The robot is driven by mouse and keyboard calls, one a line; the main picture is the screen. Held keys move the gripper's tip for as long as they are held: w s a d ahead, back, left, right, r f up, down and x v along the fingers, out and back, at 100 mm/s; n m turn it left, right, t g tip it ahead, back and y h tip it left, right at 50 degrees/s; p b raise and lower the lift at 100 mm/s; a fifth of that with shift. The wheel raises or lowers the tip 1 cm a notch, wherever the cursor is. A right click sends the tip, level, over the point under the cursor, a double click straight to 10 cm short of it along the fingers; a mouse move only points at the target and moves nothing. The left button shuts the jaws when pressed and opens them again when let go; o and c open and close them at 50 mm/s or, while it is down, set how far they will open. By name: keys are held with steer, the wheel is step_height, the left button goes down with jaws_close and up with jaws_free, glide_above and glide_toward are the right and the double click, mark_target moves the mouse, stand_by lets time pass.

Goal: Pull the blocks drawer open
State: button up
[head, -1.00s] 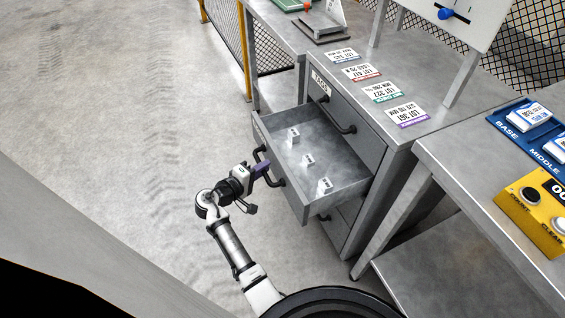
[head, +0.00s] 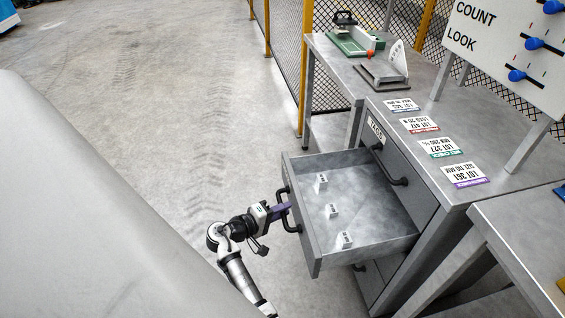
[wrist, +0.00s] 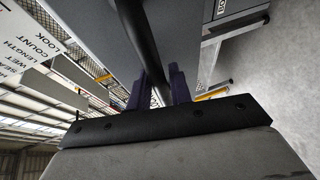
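The open drawer (head: 312,240) stands far out of the grey cabinet below the drawer labelled TAGS. Three small white blocks with dark markings (head: 332,211) stand spaced along its floor. My gripper (head: 284,208) is at the black bar handle (head: 290,226) on the drawer's front. In the wrist view the handle bar (wrist: 139,35) runs between the two purple-dark fingers of my gripper (wrist: 158,88), which look closed around it. The drawer's own label does not show clearly.
The TAGS drawer (head: 402,160) above is shut. Several lot cards (head: 438,148) lie on the cabinet top. A bench (head: 520,235) stands at the right, and a mesh fence (head: 290,40) behind. The floor (head: 150,100) on the left is clear.

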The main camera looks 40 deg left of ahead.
steer(key=shift+o, duration=1.4)
steer(key=shift+s, duration=0.1)
steer(key=b+v, duration=0.1)
steer(key=v, duration=1.2)
steer(key=shift+s+a+b, duration=0.2)
steer(key=shift+s+b, duration=0.15)
steer(key=shift+b, duration=0.05)
steer(key=shift+w, duration=0.1)
